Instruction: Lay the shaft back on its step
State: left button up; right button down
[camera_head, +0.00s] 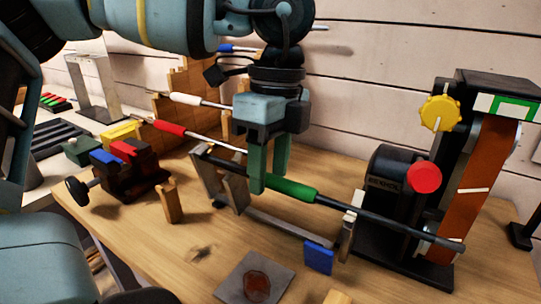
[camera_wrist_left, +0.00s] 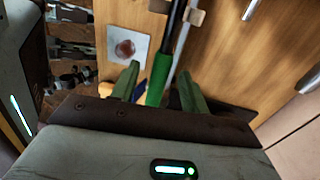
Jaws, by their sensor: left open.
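The shaft (camera_head: 385,222) has a green grip section and a dark length running to the lower right. It lies across a low metal cradle (camera_head: 275,228) on the bench. My left gripper (camera_head: 272,180) points down over the green section, its green fingers open. In the left wrist view the fingers stand either side of the green section (camera_wrist_left: 160,78), with visible gaps. The stepped wooden rack (camera_head: 183,82) stands at the back left, partly hidden by my arm. Shafts with blue, white (camera_head: 187,99) and red (camera_head: 170,127) ends lie on it. My right gripper is out of view.
A belt sander (camera_head: 475,170) with yellow and red knobs stands at the right, close to the shaft's dark end. A vise (camera_head: 128,165) sits at the left, with a small wooden post (camera_head: 171,201) beside it. A grey stained plate (camera_head: 238,281) lies in front.

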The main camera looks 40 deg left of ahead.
aim_at(280, 181)
pick_arm(q)
jog(key=shift+c, duration=0.5)
grip_shut()
jog(key=shift+w+d, duration=0.1)
jog(key=shift+d, duration=0.25)
jog(key=shift+w+d, duration=0.15)
jog(key=shift+d, duration=0.55)
dwell(0.5)
jog(key=shift+s+r+p, duration=0.2)
jog(key=shift+r+p, duration=0.2)
jog(key=shift+r, duration=0.4)
jog(key=shift+s+r+p, duration=0.15)
jog(key=shift+r+p, duration=0.2)
jog(key=shift+r, duration=0.4)
